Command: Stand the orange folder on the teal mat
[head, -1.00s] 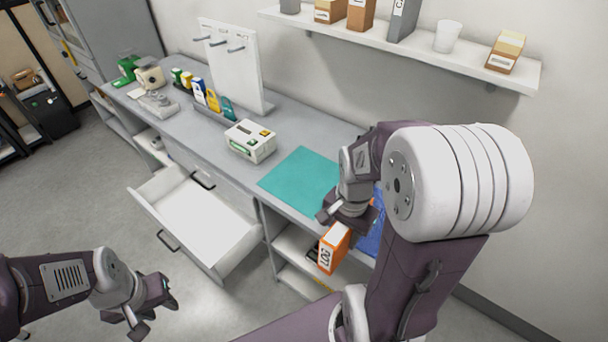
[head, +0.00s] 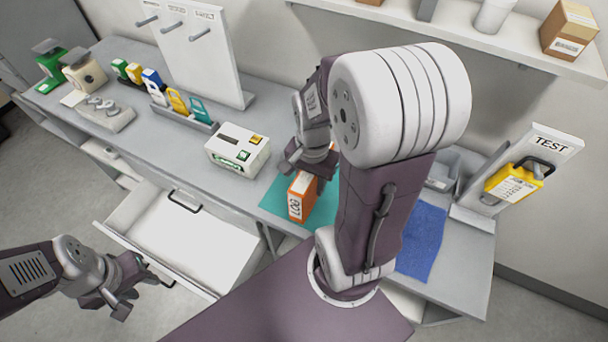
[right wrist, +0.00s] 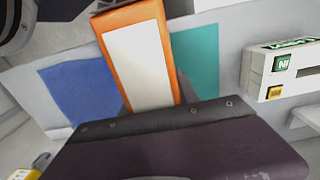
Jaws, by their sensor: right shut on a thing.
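The orange folder (head: 301,205) is upright, with a white label on its spine, over the teal mat (head: 270,199) in the head view. My right gripper (head: 311,170) is shut on its upper part. I cannot tell whether the folder's bottom touches the mat. In the right wrist view the folder (right wrist: 138,62) shows its broad white label, with the teal mat (right wrist: 199,62) beside it. My arm hides the mat's right part in the head view. My left gripper (head: 138,289) is open and empty, low at the left, in front of the open drawer.
A white device (head: 238,150) with green and yellow buttons stands left of the mat. A blue cloth (head: 422,240) lies to the right, near a TEST stand (head: 532,160) holding a yellow item. The open white drawer (head: 180,230) juts out in front.

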